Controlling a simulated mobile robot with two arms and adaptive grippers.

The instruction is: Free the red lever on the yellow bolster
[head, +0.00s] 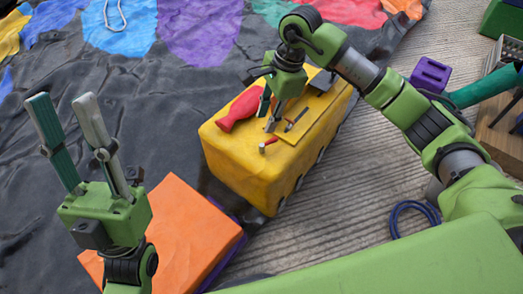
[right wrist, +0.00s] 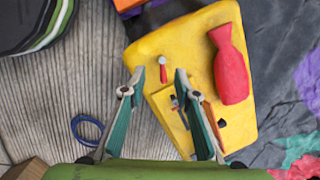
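The yellow bolster (head: 232,160) lies in the middle of the head view, with a flat yellow plate (head: 310,110) on top. A small red-ended part with a grey tip (head: 268,146) lies on the bolster near the plate; it also shows in the right wrist view (right wrist: 162,68). A slim dark part with a red tip (head: 297,118) sits on the plate. I cannot tell which is the red lever. My right gripper (head: 270,124) is over the plate; its fingers stand apart with nothing between them (right wrist: 159,72). My left gripper (head: 62,98) is raised, open and empty, left of the bolster.
A red bottle-shaped piece (head: 241,109) lies on the bolster. An orange block (head: 188,225) stands in front, near my left arm. A purple block (head: 430,75), a wooden crate (head: 502,145) and a blue cable loop (head: 414,208) are at right. Dark sheeting spreads left.

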